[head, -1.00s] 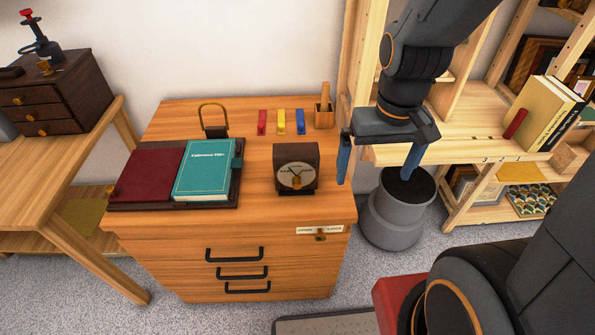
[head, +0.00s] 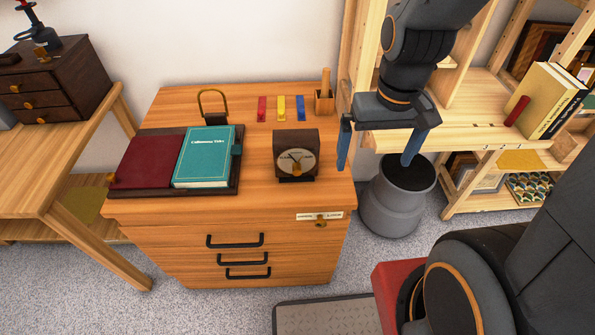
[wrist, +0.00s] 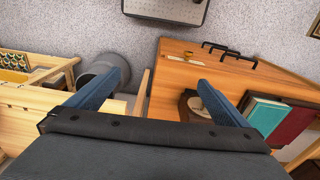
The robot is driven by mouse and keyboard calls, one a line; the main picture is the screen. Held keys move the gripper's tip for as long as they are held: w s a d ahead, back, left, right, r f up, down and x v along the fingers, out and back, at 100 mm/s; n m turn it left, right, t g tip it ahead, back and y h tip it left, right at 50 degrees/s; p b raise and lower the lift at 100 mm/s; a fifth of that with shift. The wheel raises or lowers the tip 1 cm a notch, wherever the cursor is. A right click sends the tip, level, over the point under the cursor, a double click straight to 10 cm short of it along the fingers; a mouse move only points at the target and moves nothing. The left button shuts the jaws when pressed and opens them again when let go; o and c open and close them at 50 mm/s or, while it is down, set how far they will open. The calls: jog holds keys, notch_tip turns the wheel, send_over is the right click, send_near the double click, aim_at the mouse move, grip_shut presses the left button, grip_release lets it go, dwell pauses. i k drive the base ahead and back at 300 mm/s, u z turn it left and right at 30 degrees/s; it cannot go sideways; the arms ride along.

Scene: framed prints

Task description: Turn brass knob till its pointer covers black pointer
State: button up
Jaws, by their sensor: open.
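A small dark wooden clock-like box (head: 296,141) stands on the right part of the wooden cabinet top. Its round pale dial (head: 308,160) faces front, with a small brass knob (head: 296,168) low on it and a dark pointer at the upper left. The pointers are too small to tell apart fully. My gripper (head: 379,160) is open and empty, right of the box, beyond the cabinet's right edge, with its blue fingers pointing down. In the wrist view the box (wrist: 190,105) is partly hidden behind the finger at right.
A teal book (head: 203,158) and dark red book (head: 147,162) lie left of the box. Red, yellow and blue clips (head: 281,108), a brass-looped object (head: 212,110) and a wooden cup (head: 324,102) stand behind. A grey bin (head: 390,205) and wooden shelf (head: 460,128) are at right.

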aim_at(296, 167)
jog(key=z, duration=1.1)
jog(key=k, duration=1.1)
jog(key=u, duration=1.55)
